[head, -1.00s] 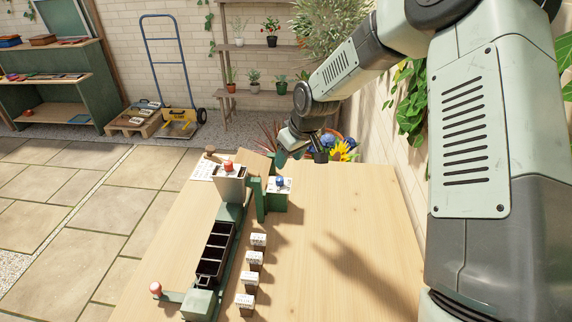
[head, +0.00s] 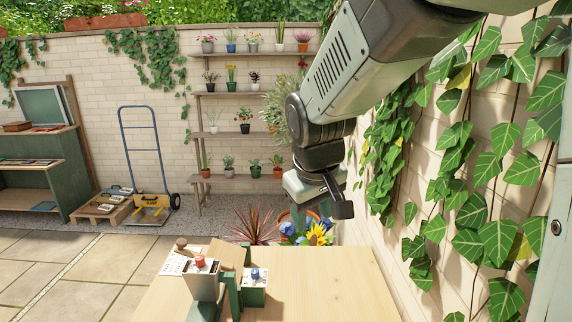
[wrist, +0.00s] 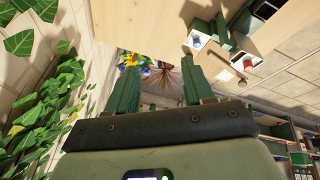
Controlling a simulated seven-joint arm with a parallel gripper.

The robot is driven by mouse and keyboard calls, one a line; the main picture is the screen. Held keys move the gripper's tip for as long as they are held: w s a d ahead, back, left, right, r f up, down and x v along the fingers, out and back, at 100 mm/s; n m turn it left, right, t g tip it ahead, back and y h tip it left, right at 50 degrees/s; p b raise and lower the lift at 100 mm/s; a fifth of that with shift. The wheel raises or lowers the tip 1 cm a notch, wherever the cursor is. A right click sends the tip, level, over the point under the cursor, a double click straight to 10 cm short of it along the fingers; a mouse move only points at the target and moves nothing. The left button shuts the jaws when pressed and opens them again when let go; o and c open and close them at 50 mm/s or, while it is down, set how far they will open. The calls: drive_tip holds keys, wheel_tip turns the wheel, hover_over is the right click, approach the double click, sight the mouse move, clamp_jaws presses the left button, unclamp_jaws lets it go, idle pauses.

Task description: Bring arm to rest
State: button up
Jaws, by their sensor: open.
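My gripper (head: 335,198) hangs in the air past the far right part of the wooden table, above and near the potted flowers. In the wrist view its two green fingers (wrist: 158,90) stand wide apart with nothing between them. My gripper is open and empty. My arm reaches in from the upper right of the head view.
The wooden table (head: 330,290) carries a green hopper device with a red knob (head: 199,262) and a box with a blue knob (head: 255,274). Yellow and blue flowers (head: 316,235) stand behind it. An ivy-covered wall (head: 470,140) is close on the right. Plant shelves (head: 240,180) stand behind.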

drive_tip(key=s+d+r+m, duration=0.2)
drive_tip(key=s+d+r, duration=0.1)
drive_tip(key=s, duration=0.7)
drive_tip(key=s+d+r+m+t, duration=0.1)
drive_tip(key=s+d+r+m, duration=0.2)
drive_tip(key=s, duration=0.8)
drive_tip(key=shift+s+d+r, duration=0.2)
